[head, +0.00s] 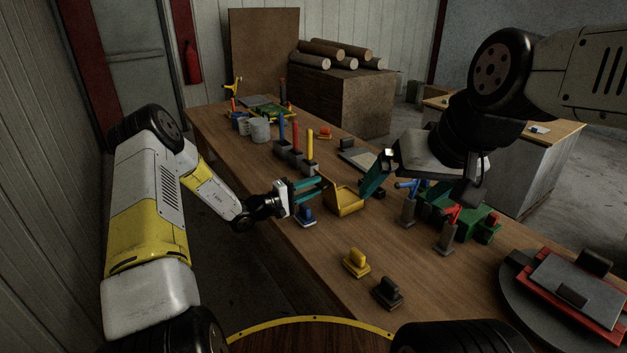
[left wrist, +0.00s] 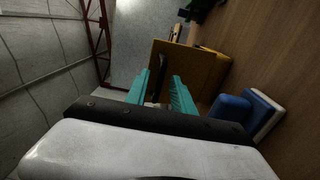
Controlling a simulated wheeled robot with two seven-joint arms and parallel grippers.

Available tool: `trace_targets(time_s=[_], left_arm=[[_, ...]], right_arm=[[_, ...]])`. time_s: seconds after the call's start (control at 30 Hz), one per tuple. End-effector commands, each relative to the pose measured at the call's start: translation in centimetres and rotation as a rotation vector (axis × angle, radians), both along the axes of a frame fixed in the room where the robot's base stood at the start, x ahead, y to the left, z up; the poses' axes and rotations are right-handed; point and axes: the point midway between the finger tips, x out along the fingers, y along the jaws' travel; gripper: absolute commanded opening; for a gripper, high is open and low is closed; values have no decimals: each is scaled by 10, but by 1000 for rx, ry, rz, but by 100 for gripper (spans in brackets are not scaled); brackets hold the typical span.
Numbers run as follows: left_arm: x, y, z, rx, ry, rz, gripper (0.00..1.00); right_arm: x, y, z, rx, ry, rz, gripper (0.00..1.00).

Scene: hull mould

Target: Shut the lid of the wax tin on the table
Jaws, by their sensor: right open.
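The yellow wax tin (head: 346,204) stands on the table between my two grippers in the head view. A raised yellow panel, apparently its lid, stands up on the side toward my left gripper; the exact lid angle is hard to tell. In the left wrist view the yellow tin (left wrist: 205,68) lies just beyond the fingers. My left gripper (head: 321,188) has its teal fingers apart, with tips close to the tin; contact cannot be told. My right gripper (head: 388,190) is open, with one teal finger close to the tin's right side and the other partly hidden.
A blue-handled block (head: 305,215) stands below my left gripper. Coloured posts (head: 296,150) stand behind. Grey-based tools (head: 447,235) and a green block (head: 462,216) crowd the right. Yellow (head: 356,263) and black (head: 388,292) handled blocks stand in front, with bare wood around them.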

Motion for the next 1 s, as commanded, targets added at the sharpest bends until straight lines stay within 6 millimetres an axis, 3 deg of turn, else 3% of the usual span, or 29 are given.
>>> trace_targets(time_s=[0.3, 0.43, 0.47, 1.0], left_arm=[[2, -3, 0, 0, 0, 0, 28], [2, -3, 0, 0, 0, 0, 2], [2, -3, 0, 0, 0, 0, 0], [1, -3, 0, 1, 1, 0, 0]], right_arm=[[0, 0, 0, 0, 0, 0, 100], [0, 0, 0, 0, 0, 0, 100], [0, 0, 0, 0, 0, 0, 100], [0, 0, 0, 0, 0, 0, 100]])
